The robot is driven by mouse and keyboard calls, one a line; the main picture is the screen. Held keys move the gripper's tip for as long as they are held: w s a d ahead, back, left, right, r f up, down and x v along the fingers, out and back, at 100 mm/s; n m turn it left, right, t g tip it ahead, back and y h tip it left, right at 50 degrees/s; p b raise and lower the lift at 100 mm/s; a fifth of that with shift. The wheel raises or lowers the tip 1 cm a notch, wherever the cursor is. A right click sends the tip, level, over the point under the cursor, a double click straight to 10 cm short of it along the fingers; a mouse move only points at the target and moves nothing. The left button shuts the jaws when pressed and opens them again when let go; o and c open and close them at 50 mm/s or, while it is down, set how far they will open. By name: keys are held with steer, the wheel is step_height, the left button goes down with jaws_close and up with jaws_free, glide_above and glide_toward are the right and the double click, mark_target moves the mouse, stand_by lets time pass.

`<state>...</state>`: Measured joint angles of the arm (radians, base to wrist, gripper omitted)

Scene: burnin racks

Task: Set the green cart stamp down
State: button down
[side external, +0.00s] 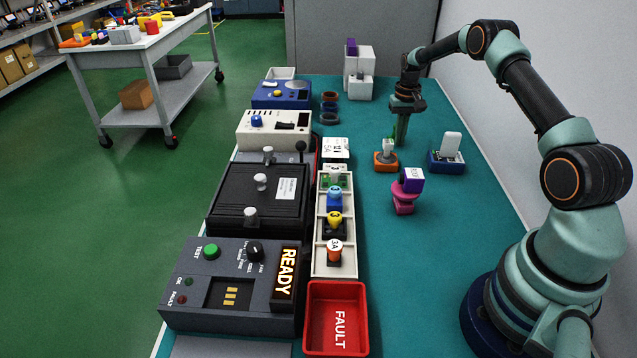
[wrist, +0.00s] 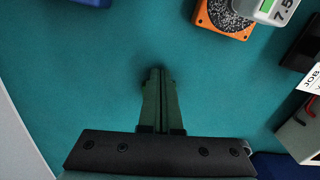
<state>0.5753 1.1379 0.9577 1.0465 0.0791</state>
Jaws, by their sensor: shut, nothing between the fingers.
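A green stamp-like piece (side external: 338,180) stands in the long pale rack (side external: 348,262), at its far end beyond the blue, yellow and orange pieces; it is small and I cannot read its label. My gripper (side external: 401,143) points down over the teal mat at the far right, apart from the rack. Its fingers are together and empty; they also show closed over bare mat in the wrist view (wrist: 158,75). The green piece is not visible in the wrist view.
An orange-based device (side external: 386,160) stands close to my gripper, with a blue-based holder (side external: 447,160) to its right. A magenta stand (side external: 404,203) is nearer. A red FAULT bin (side external: 336,318) sits at the near end. The mat's right near part is clear.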

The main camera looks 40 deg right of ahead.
stand_by(0.3)
steer(key=shift+w+d, duration=0.65)
steer(key=shift+w, duration=0.15)
steer(key=shift+w+d, duration=0.6)
steer(key=shift+w, duration=0.2)
steer(key=shift+s+a, duration=0.15)
steer(key=shift+s, duration=0.05)
